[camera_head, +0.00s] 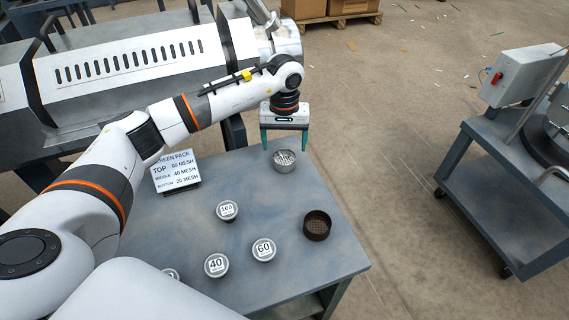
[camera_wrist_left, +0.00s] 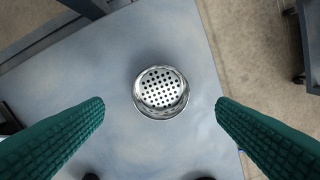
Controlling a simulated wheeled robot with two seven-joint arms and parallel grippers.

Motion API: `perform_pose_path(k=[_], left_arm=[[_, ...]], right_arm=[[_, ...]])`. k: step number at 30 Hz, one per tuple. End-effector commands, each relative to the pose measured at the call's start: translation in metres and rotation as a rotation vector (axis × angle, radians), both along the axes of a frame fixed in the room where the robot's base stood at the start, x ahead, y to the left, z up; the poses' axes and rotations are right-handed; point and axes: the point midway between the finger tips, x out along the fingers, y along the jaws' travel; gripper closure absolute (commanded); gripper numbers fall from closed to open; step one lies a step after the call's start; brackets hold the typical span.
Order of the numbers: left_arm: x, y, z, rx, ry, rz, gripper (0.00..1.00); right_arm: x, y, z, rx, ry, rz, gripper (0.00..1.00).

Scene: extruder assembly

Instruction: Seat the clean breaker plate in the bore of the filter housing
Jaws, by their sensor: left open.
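The clean breaker plate (camera_head: 284,161), a silver round piece with a perforated face, rests on the grey table near its far edge. In the left wrist view the plate (camera_wrist_left: 161,91) is centred, its rim and rows of holes in sight. My left gripper (camera_head: 285,149) points down over it with its green fingers apart. In the wrist view the left gripper (camera_wrist_left: 161,108) has a fingertip on either side of the plate, with clear gaps and nothing between them touching it. The filter housing seems to be the metal end of the extruder (camera_head: 286,42); its bore cannot be made out. My right gripper is not seen.
A dark, brown round part (camera_head: 317,225) stands on the table (camera_head: 285,275) near its right edge. Tins marked 100 (camera_head: 227,210), 40 (camera_head: 216,265) and 60 (camera_head: 264,249) stand nearby. A screen pack sign (camera_head: 175,171) is at left. A cart (camera_head: 500,190) stands at right.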

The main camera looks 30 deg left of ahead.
Motion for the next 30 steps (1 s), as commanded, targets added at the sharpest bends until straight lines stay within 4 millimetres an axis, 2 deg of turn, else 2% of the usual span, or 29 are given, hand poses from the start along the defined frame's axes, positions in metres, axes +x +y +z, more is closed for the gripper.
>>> perform_pose_path(k=[5,13,20,23,30], left_arm=[[0.0,-0.001,-0.012,-0.003,0.001,-0.001,0.2],[0.001,0.0,-0.051,-0.001,0.003,-0.001,0.2],[0.002,0.0,-0.053,-0.001,-0.002,-0.001,0.2],[0.002,0.0,-0.053,0.0,-0.001,-0.001,0.33],[0.002,0.001,-0.053,-0.001,0.0,-0.001,0.72]], right_arm=[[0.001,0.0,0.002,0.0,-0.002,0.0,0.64],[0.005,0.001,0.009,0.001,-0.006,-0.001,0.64],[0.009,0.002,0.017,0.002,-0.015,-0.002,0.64],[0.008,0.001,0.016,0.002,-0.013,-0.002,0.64],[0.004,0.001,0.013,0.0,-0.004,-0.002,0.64]])
